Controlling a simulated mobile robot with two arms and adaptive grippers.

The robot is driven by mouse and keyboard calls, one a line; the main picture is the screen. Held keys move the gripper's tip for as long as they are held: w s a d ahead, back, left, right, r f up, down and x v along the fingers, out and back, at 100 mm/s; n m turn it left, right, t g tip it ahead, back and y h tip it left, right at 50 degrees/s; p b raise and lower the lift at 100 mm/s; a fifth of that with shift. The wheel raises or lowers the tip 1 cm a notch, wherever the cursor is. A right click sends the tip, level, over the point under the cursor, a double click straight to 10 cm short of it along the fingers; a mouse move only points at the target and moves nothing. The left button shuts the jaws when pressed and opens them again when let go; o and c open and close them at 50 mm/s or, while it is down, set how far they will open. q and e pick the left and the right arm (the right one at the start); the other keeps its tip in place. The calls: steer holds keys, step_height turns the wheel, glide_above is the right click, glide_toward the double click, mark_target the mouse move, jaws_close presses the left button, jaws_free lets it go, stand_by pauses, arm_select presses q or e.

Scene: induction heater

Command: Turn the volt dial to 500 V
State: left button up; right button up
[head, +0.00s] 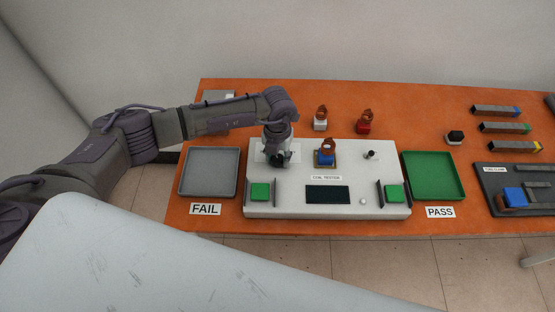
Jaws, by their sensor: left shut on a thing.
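The white coil tester (330,205) lies flat on the orange table. My left gripper (278,163) reaches down from above onto a pale panel (260,148) at the tester's back left. It is shut on the volt dial there, which the gripper and wrist almost wholly hide. The dial's setting and its scale marks cannot be read. A dark display (328,194) on the tester's front shows no readable value. My right gripper is out of view.
A coil on a blue base (325,157) sits mid-tester, with a small black switch (371,154) to its right. Green buttons (260,192) (394,193) flank the display. A grey tray (190,172) stands left and a green tray (433,177) right. More coils (320,124) (364,126) stand behind.

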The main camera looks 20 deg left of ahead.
mark_target(277, 159)
arm_select(q)
steer(key=m+b, duration=0.3)
steer(key=shift+w+f+m, duration=0.1)
steer(key=shift+m, duration=0.2)
steer(key=shift+m+b, duration=0.7)
steer(key=o, duration=1.1)
steer(key=shift+o, duration=0.2)
steer(key=shift+r, duration=0.25)
step_height(277, 159, up, 12)
steer(key=shift+f, duration=0.2)
